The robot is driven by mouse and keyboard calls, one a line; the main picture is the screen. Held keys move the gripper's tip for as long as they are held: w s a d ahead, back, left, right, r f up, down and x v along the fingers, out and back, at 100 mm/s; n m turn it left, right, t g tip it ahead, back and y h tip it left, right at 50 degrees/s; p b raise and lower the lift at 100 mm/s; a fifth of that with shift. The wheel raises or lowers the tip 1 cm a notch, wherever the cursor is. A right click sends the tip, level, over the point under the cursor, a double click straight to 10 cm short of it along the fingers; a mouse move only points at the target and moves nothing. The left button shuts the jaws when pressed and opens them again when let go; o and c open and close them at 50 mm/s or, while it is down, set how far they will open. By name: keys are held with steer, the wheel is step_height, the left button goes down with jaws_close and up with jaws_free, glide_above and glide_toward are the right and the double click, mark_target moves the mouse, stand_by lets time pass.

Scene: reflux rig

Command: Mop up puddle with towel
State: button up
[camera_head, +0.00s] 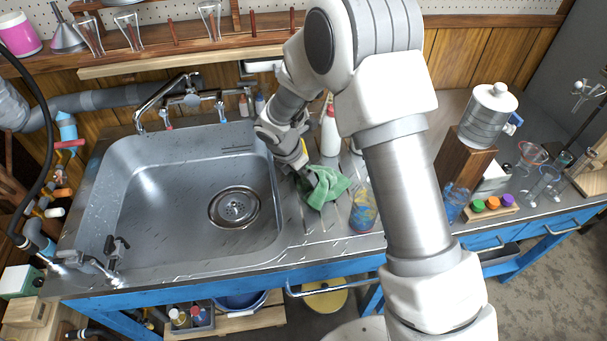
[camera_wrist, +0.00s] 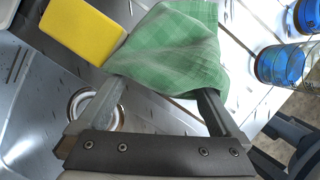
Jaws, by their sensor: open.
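The green checked towel (camera_head: 325,187) lies crumpled on the ridged drainboard just right of the sink. It also shows in the wrist view (camera_wrist: 175,48), rising in a fold at my fingertips. My gripper (camera_wrist: 158,92) is open, with one finger at each side of the towel's near part. I cannot tell whether the fingers touch the cloth. In the head view my gripper (camera_head: 304,174) is at the towel's left upper edge. I cannot make out a distinct puddle; part of the drainboard is hidden by my arm and the towel.
The steel sink (camera_head: 165,200) is left of the towel. A yellow sponge (camera_wrist: 82,28) lies beside the towel. A glass with a blue and yellow pattern (camera_head: 362,208) stands close on the right. A white bottle (camera_head: 329,135) stands behind. My arm covers the counter's middle.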

steer(key=shift+f, duration=0.15)
steer(key=shift+f+b, duration=0.7)
steer(key=shift+f, duration=0.25)
jaws_close()
steer(key=shift+r, duration=0.1)
stand_by(0.4)
steer(key=shift+r+p, duration=0.25)
steer(key=shift+p, duration=0.4)
